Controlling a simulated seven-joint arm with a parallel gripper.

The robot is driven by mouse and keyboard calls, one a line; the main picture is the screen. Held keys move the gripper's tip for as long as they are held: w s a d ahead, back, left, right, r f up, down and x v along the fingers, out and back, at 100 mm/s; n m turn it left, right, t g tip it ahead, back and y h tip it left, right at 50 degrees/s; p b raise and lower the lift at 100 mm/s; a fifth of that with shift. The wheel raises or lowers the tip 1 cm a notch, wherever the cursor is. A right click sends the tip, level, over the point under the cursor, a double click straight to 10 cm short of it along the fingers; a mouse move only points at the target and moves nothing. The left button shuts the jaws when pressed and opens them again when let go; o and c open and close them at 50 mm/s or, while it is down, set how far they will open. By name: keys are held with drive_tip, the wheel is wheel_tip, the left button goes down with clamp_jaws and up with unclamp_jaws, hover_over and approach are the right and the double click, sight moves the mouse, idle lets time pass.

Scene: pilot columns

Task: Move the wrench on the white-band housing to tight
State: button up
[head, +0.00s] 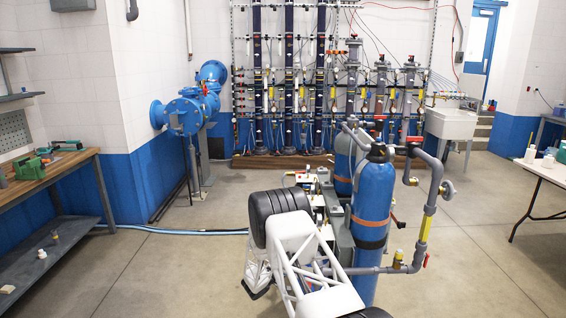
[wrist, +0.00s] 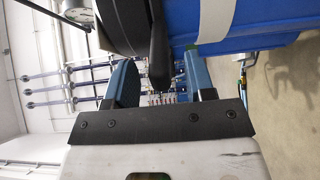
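In the wrist view, a blue cylindrical housing (wrist: 265,25) lies across the top right, with a white band (wrist: 222,16) around it and a thick black collar (wrist: 115,22) at its left end. A black wrench handle (wrist: 159,55) points down the picture from the collar. My gripper (wrist: 161,80) is open, its two blue-grey fingers apart on either side of the handle. I see gaps on both sides, so it is not clamped. In the head view, I cannot make out the white-band housing, the wrench or my fingertips; my arm covers that area.
A blue tank (head: 372,205) with an orange band and grey pipework (head: 425,215) stand close right of my arm. A pressure gauge (wrist: 76,10) is at the top left of the wrist view. A workbench (head: 45,180) is at left; open floor lies between.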

drive_tip(key=v, duration=0.7)
idle(0.8)
drive_tip(key=shift+a, duration=0.15)
drive_tip(key=v, duration=0.7)
drive_tip(key=shift+s+a, duration=0.15)
drive_tip(key=shift+s, duration=0.15)
idle(0.4)
